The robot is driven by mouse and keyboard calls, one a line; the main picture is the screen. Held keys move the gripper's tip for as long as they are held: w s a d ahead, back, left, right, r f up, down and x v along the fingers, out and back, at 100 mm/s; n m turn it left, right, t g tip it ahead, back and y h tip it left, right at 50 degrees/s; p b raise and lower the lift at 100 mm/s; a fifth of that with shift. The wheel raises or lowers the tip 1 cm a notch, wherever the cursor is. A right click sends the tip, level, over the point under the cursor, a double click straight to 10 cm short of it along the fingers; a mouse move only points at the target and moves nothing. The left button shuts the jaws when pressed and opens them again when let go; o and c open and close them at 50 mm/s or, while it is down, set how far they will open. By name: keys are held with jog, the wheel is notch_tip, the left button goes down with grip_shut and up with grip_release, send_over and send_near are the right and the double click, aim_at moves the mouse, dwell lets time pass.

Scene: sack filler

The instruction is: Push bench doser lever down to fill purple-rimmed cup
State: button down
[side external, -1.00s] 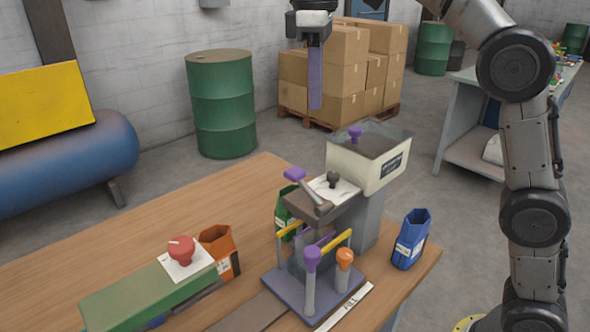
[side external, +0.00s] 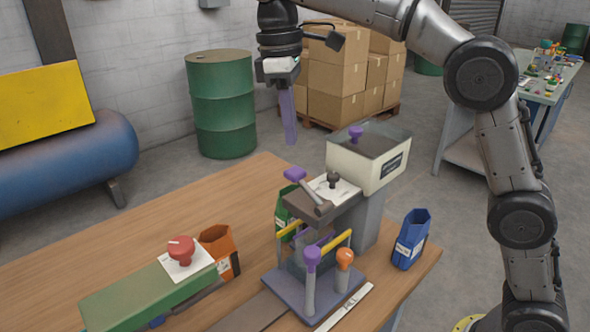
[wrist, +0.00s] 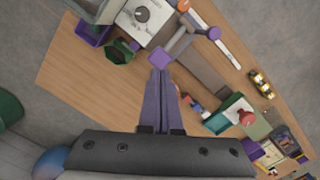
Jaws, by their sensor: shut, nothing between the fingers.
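The bench doser (side external: 350,215) stands on the wooden bench with a clear hopper on top. Its lever, with a purple end (side external: 295,174), is raised and slopes up to the left; the purple end also shows in the wrist view (wrist: 145,53). A dark cup with a purple edge (side external: 310,250) seems to sit under the doser between two yellow bars, partly hidden by posts. My gripper (side external: 291,143) is shut and empty, its purple fingers pointing down, above and apart from the lever end. In the wrist view its fingertips (wrist: 160,72) appear just beside that end.
Purple-knobbed (side external: 312,254) and orange-knobbed (side external: 345,257) posts stand at the doser's front. A green bag (side external: 285,208) is behind left, a blue bag (side external: 411,240) right, an orange bag (side external: 217,240) left beside a green unit with a red knob (side external: 181,250). Bare bench lies at back left.

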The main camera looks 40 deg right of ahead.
jog(key=shift+s+d+f, duration=0.1)
jog(key=shift+f, duration=1.15)
jog(key=shift+s+d+f, duration=0.1)
jog(key=shift+f, duration=1.1)
notch_tip(320, 180, down, 3)
jog(key=shift+f, duration=0.2)
jog(key=shift+w+a+r, duration=0.3)
jog(key=shift+w+a, duration=0.2)
jog(key=shift+w, duration=0.15)
jog(key=shift+w+a+r, duration=0.3)
jog(key=shift+w+a, duration=0.15)
jog(key=shift+w, duration=0.15)
notch_tip(320, 180, up, 8)
send_over(294, 171)
jog(key=w+a, duration=0.2)
jog(key=w, duration=0.1)
jog(key=shift+w+a+f, duration=0.1)
jog(key=shift+f, duration=0.1)
